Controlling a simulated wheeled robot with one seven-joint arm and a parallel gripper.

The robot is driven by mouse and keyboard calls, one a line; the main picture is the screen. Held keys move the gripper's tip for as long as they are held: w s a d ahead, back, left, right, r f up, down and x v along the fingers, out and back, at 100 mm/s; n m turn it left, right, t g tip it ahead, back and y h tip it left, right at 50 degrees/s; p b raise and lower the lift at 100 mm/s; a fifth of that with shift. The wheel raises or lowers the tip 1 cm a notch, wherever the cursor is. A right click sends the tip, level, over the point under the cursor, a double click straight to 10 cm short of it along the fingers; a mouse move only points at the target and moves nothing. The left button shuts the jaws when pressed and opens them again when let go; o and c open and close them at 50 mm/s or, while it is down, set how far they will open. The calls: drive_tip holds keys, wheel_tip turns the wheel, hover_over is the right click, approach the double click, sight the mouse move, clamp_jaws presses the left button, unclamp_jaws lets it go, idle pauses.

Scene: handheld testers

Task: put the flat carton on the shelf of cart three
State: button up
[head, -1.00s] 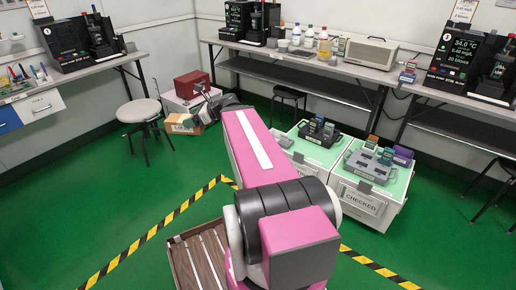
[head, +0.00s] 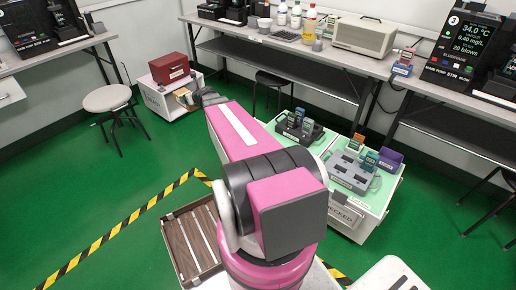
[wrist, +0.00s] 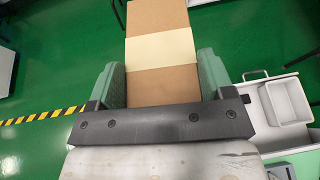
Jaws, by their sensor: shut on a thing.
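The flat carton (wrist: 160,88) is brown with a pale band across it. My gripper (wrist: 160,78) is shut on it, one green finger along each side, and the carton extends beyond the fingertips. In the head view the carton (head: 184,98) shows small beside my gripper (head: 207,97), in front of a white cart (head: 156,103) with a red case on top. My arm hides part of the scene there. No cart number is readable, so I cannot tell which is cart three.
The red case (head: 169,68) sits on the white cart. A round stool (head: 107,98) stands left of it. To the right are green-topped carts with a dark rack (head: 300,128) and a grey rack (head: 350,172). Wall benches (head: 340,60) stand behind.

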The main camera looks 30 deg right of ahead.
drive_tip(key=w+d+f+m+h, duration=0.4)
drive_tip(key=w+d+f+h, duration=0.1)
drive_tip(key=f, duration=0.4)
drive_tip(key=shift+w+d+f+m, duration=0.2)
drive_tip(key=shift+d+f+m, duration=0.1)
drive_tip(key=shift+d+f, duration=0.1)
drive_tip(key=shift+w+d+f+h, duration=0.1)
drive_tip(key=shift+f+h, duration=0.05)
drive_tip(key=shift+h, duration=0.15)
drive_tip(key=s+d+f+m+g+h, duration=0.1)
drive_tip(key=d+f+m+g+h, duration=0.25)
drive_tip(key=f, duration=0.65)
drive_tip(key=s+d+f+m+g+h, duration=0.1)
drive_tip(key=d+f+m+g+h, duration=0.25)
drive_tip(key=f, duration=0.55)
drive_tip(key=s+d+f+m+g+h, duration=0.1)
drive_tip(key=d+f+m+h, duration=0.3)
drive_tip(key=f, duration=0.6)
drive_tip(key=shift+m+g+y, duration=0.3)
drive_tip(key=shift+m, duration=0.4)
drive_tip(key=shift+s+d+f, duration=0.5)
drive_tip(key=shift+d+f, duration=1.3)
drive_tip(key=shift+f, duration=0.05)
drive_tip(key=shift+s+d+f, duration=0.5)
drive_tip(key=shift+d+f, duration=1.3)
drive_tip(key=shift+s+d+f, duration=0.5)
drive_tip(key=shift+d+f, duration=1.3)
drive_tip(key=shift+f, duration=0.05)
drive_tip(key=shift+f, duration=0.1)
